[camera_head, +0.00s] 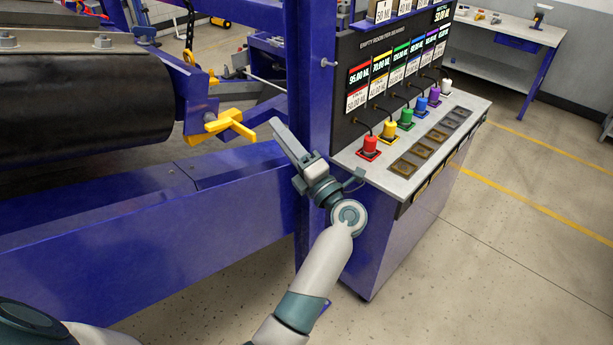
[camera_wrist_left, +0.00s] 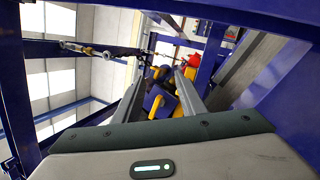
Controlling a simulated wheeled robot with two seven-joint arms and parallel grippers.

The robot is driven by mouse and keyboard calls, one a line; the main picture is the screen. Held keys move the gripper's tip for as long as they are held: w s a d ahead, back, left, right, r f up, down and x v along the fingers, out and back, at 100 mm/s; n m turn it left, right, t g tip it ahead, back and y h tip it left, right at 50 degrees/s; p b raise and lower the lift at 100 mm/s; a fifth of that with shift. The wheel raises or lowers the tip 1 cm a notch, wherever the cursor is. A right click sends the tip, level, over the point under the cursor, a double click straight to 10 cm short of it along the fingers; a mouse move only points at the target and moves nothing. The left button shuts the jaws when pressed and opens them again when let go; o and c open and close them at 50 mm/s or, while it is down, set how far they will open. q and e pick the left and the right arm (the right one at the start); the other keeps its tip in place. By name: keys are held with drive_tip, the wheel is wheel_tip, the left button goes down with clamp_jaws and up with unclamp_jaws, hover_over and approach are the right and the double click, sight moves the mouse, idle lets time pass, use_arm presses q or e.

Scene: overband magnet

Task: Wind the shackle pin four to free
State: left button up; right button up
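The yellow shackle pin (camera_head: 232,125) with its crossbar handle sticks out from the blue frame at the end of the black roller. My left gripper (camera_head: 283,143) is to the right of the pin, apart from it, near the blue post. In the left wrist view its two fingers (camera_wrist_left: 160,92) are spread with a gap between them. Yellow and blue parts (camera_wrist_left: 161,101) show beyond and between the fingers; I cannot tell which of them is the pin. Nothing is held. My right gripper is in neither view.
A blue post (camera_head: 308,90) stands just behind my left gripper. A long blue beam (camera_head: 130,220) runs below the black roller (camera_head: 85,100). Open floor lies at the right.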

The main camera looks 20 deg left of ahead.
use_arm(q)
drive_tip(key=w+d+f+m+t+h+b, duration=0.2)
drive_tip(key=d+f+m+t+h, duration=0.2)
drive_tip(key=f+m+t, duration=0.3)
drive_tip(key=shift+w+d+f+m, duration=0.2)
drive_tip(key=shift+d+f+m, duration=0.25)
drive_tip(key=shift+f+m, duration=1.4)
drive_tip(key=shift+f+n, duration=0.25)
